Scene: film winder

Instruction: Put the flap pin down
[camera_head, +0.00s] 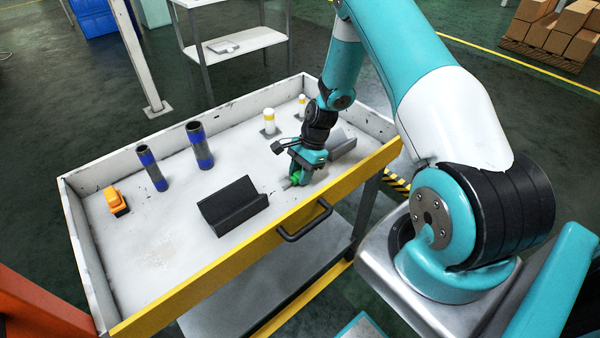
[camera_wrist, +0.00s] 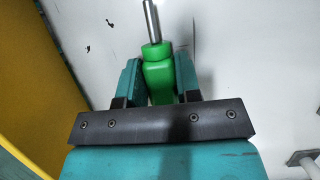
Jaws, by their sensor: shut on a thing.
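The flap pin (camera_wrist: 158,70) has a green handle and a bare metal shaft, and in the wrist view it sits between my gripper's two teal fingers. My gripper (camera_wrist: 157,85) is shut on the green handle, with the metal shaft pointing away from the fingers. In the head view my gripper (camera_head: 297,177) is low over the white cart tray (camera_head: 165,245), near its yellow front edge. The pin's green handle (camera_head: 294,178) shows only in part there. I cannot tell whether the pin touches the tray floor.
A black V-shaped block (camera_head: 233,205) lies left of my gripper, and a grey angled block (camera_head: 342,146) is close on its right. Two dark tubes with blue bands (camera_head: 200,146), an orange object (camera_head: 116,201) and yellow-white posts (camera_head: 268,121) stand in the tray. The tray's left front is clear.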

